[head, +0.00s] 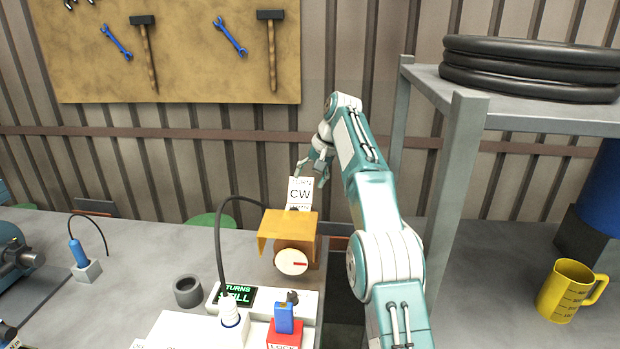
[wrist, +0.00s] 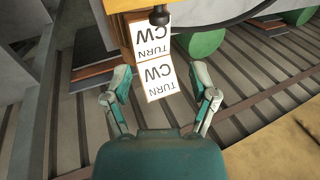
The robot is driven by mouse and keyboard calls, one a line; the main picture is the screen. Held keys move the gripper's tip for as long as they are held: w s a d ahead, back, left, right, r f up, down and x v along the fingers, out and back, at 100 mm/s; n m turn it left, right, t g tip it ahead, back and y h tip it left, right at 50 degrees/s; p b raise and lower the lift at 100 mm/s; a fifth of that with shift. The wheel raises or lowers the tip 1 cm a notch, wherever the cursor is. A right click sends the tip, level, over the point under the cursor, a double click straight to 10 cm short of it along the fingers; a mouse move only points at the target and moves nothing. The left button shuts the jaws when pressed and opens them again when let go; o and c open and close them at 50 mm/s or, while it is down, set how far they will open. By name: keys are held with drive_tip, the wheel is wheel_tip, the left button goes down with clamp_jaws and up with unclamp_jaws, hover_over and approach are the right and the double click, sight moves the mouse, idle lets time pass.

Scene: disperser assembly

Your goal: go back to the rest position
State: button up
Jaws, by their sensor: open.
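My gripper (head: 312,170) is at the end of my teal and white arm, above and behind the orange box with a dial. In the wrist view my gripper (wrist: 161,102) has its two fingers spread apart with nothing between them. A white card reading "CW" (head: 300,193) stands behind the orange box (head: 288,232), just below the fingers. The wrist view shows "TURN CW" cards (wrist: 157,78) upside down beyond the fingertips, and a dark round knob (wrist: 159,16) above them. Whether the fingers touch the card cannot be told.
A bench (head: 140,262) carries a grey ring (head: 188,291), a display reading "TURNS" (head: 237,295), a blue part on a red lock block (head: 284,334) and a blue tool in a holder (head: 78,253). A shelf (head: 470,150) with black tyres stands right, above a yellow jug (head: 566,291).

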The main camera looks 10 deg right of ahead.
drive_tip(key=s+a+r+n+t+h, duration=0.1)
drive_tip(key=s+r, duration=0.3)
drive_tip(key=s, duration=0.6)
drive_tip(key=s+r+t+h, duration=0.1)
drive_tip(key=s+r, duration=0.3)
drive_tip(key=s, duration=0.6)
drive_tip(key=s+f, duration=0.4)
drive_tip(key=s, duration=0.4)
drive_tip(key=s+f+n+h, duration=0.1)
drive_tip(key=s+f, duration=0.4)
drive_tip(key=s, duration=0.3)
drive_tip(key=s+f+n+t+h, duration=0.1)
drive_tip(key=s+f, duration=0.3)
drive_tip(key=s, duration=0.4)
drive_tip(key=shift+s+d+f, duration=0.2)
drive_tip(key=shift+s+d, duration=0.1)
drive_tip(key=shift+s, duration=0.1)
